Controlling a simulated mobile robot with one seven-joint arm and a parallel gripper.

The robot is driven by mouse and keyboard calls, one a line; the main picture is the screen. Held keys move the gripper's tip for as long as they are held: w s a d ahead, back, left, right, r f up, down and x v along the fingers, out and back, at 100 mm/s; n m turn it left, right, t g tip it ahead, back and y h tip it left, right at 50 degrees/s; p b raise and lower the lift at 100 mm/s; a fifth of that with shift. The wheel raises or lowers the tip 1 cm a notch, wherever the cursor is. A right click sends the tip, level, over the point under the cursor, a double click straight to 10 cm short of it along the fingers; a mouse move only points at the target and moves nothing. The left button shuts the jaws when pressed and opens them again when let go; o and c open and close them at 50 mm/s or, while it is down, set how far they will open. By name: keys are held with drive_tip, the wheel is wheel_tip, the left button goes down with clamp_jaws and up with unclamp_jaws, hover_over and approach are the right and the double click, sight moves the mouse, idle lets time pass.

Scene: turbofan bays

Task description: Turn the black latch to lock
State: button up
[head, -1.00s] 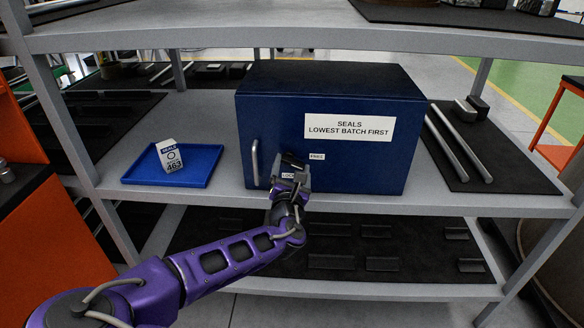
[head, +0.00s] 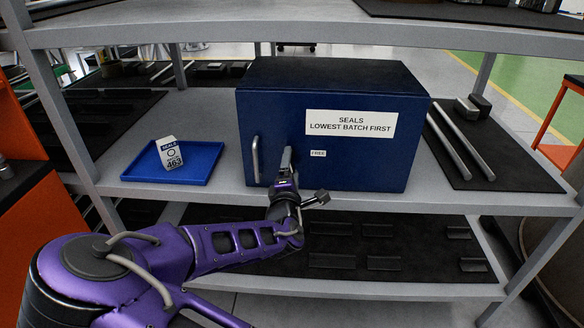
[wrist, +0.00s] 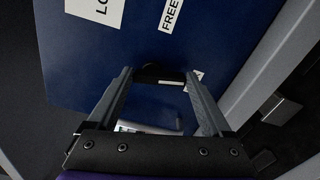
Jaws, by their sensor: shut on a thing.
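The blue cabinet (head: 370,165) stands on the middle shelf with its door facing me, and the door looks closed. My gripper (head: 287,160) is at the lower left of the door, right of the silver handle (head: 256,160). In the wrist view my gripper (wrist: 158,78) is shut on the black latch (wrist: 150,75), which lies between the fingertips. The latch's dark bar reaches toward a small white label (wrist: 196,76), partly hidden by a finger. The FREE label (wrist: 172,14) is apart from the latch. In the head view my gripper hides the latch.
A blue tray (head: 200,178) holding a white SEALS 463 box (head: 170,153) sits left of the cabinet. Metal rods (head: 460,145) lie on a black mat at the right. A shelf board (head: 290,32) runs above the cabinet, and the shelf below holds dark mats.

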drive_tip(key=shift+a+m, duration=0.15)
drive_tip(key=shift+m, duration=1.05)
drive_tip(key=o, duration=1.2)
drive_tip(key=shift+w, duration=0.1)
drive_tip(key=shift+c, duration=0.2)
drive_tip(key=s+p, duration=0.6)
drive_tip(key=s, duration=1.1)
drive_tip(key=shift+s+a, duration=0.25)
drive_tip(key=shift+a, duration=0.05)
